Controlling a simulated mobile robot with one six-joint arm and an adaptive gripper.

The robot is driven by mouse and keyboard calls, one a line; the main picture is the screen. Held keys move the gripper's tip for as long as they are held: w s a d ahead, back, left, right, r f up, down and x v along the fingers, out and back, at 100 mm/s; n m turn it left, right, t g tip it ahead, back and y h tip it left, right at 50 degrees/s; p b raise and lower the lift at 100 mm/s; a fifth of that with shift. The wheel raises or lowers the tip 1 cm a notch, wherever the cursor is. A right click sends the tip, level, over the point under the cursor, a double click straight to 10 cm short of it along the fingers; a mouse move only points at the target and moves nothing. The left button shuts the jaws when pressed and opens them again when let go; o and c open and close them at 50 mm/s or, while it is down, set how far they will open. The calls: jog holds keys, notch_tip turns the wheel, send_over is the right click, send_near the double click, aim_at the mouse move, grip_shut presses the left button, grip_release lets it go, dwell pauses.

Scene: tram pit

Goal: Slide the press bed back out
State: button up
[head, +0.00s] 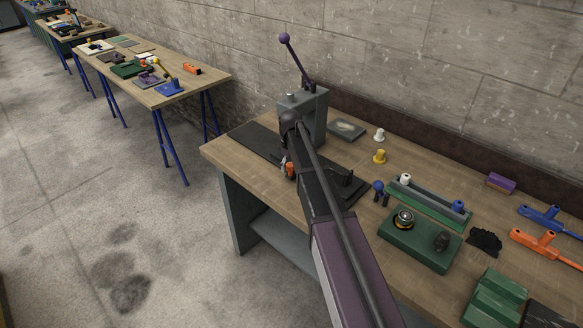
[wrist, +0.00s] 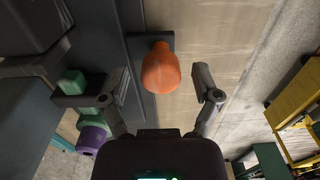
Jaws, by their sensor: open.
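The press (head: 312,110) is a grey-green block with a raised lever ending in a purple knob (head: 285,38). A long dark slab (head: 252,139) runs under it along the bench's front side. I cannot tell which part of the slab is the sliding bed; my arm hides the middle. An orange knob (head: 290,169) sits at the slab's front edge; in the wrist view it (wrist: 160,68) stands out from a dark block. My gripper (wrist: 162,84) is open, its fingers on either side of the knob with a visible gap on the right. In the head view my gripper is mostly hidden.
On the bench (head: 235,158), a yellow peg (head: 379,156), a white peg (head: 379,135) and a grey tray (head: 346,129) lie right of the press. A green fixture (head: 420,246) stands further right. Open floor (head: 120,230) lies to the left.

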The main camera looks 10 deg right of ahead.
grip_shut()
jog(key=shift+d, duration=0.2)
jog(key=shift+a, duration=0.15)
jog(key=w+a, duration=0.4)
jog(key=w, duration=0.2)
jog(key=w+a, duration=0.5)
jog(key=w, duration=0.2)
jog(key=w+a, duration=0.5)
jog(key=w, duration=0.2)
jog(key=shift+a, duration=0.2)
grip_release()
jog(key=shift+s, duration=0.15)
